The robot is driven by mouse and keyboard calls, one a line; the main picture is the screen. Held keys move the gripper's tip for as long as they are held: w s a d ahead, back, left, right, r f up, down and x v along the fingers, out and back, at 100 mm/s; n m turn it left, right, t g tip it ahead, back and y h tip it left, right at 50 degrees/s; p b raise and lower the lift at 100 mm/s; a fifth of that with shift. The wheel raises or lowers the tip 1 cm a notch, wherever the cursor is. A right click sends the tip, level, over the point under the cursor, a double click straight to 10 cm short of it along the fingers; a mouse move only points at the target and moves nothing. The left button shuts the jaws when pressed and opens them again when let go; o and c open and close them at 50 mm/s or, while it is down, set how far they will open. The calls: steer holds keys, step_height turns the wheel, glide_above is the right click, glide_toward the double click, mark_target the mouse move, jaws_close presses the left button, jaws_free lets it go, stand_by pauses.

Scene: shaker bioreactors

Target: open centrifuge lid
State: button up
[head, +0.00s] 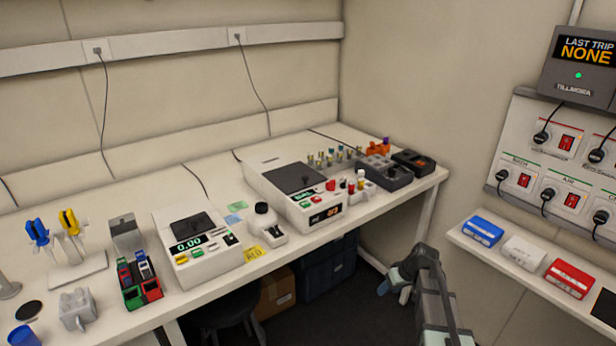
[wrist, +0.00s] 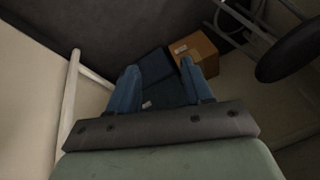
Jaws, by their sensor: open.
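The likely centrifuge (head: 268,190) is a white box-shaped device on the bench, right of the middle in the head view. A dark square lid (head: 294,178) lies flat on its top and looks closed. Its front has small displays and coloured buttons. My gripper (head: 394,291) is to the right of the device and lower, in front of the bench over the floor, and apart from it. In the wrist view my gripper (wrist: 158,70) shows two blue fingers spread apart with nothing between them. The centrifuge is not in the wrist view.
A cardboard box (wrist: 195,52) and a stool (wrist: 290,50) are under the bench. A right-hand shelf (head: 480,246) holds coloured boxes.

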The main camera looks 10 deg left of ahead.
steer(key=w+a+r+n+t+y, duration=0.1)
steer(key=w+a+r+n, duration=0.35)
steer(key=r, duration=0.75)
steer(key=w+a+r+n+t+y, duration=0.1)
steer(key=w+r+t, duration=0.1)
steer(key=w+r, duration=0.75)
steer(key=w+a+r+n+t+y, duration=0.1)
steer(key=w+a+r+n, duration=0.3)
steer(key=r, duration=0.9)
step_height(320, 180, up, 11)
steer(key=n+g+h, duration=0.3)
steer(key=g, duration=0.3)
glide_above(306, 177)
steer(key=d, duration=0.5)
steer(key=x, duration=1.2)
steer(key=shift+w+a, duration=0.1)
steer(key=shift+a, duration=0.05)
jaws_close()
